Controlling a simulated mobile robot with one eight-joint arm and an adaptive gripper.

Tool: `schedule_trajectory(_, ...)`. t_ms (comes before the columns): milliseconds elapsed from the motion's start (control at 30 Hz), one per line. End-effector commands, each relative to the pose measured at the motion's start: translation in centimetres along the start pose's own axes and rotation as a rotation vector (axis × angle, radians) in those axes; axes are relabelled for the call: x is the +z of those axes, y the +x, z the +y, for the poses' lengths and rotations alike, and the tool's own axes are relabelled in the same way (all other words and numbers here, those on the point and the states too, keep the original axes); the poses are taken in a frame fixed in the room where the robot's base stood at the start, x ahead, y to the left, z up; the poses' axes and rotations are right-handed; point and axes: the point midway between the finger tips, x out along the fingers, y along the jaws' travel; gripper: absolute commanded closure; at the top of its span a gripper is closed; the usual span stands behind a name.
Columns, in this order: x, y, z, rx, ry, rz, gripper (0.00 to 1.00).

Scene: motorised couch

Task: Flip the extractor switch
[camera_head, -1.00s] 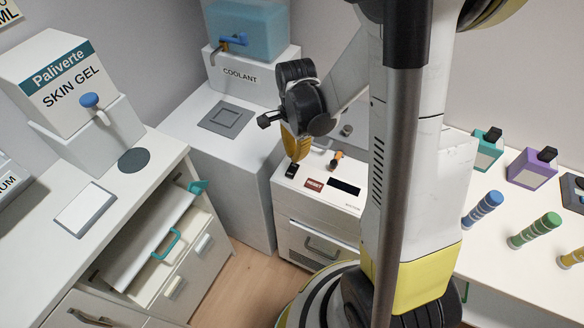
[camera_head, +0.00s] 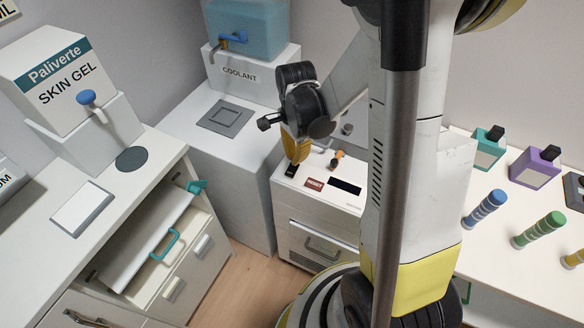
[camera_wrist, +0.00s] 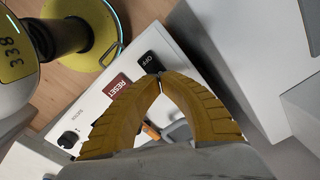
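The extractor switch appears to be the small black rocker marked OFF (camera_wrist: 152,63) on a white unit. In the head view the black switch (camera_head: 291,170) sits at the left of the unit's top panel, beside the red-brown RESET button (camera_head: 314,184). My gripper (camera_wrist: 158,80) has yellow fingers that meet at the tips, with nothing seen between them. In the head view my gripper (camera_head: 295,163) points down at the switch, its tips at or just above its far end. I cannot tell whether they touch it.
The panel also carries a black display (camera_head: 344,187) and an orange-tipped lever (camera_head: 336,160). A coolant dispenser (camera_head: 250,75) stands on the white cabinet behind to the left. An open drawer (camera_head: 150,240) juts out at left.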

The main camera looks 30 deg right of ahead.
Motion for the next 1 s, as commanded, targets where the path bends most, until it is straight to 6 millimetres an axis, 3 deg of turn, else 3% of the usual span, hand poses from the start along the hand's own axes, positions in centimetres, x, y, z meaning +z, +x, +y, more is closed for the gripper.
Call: schedule_trajectory(1000, 0.0, 1.6, 0.0, 0.0, 0.0, 0.0, 1.0)
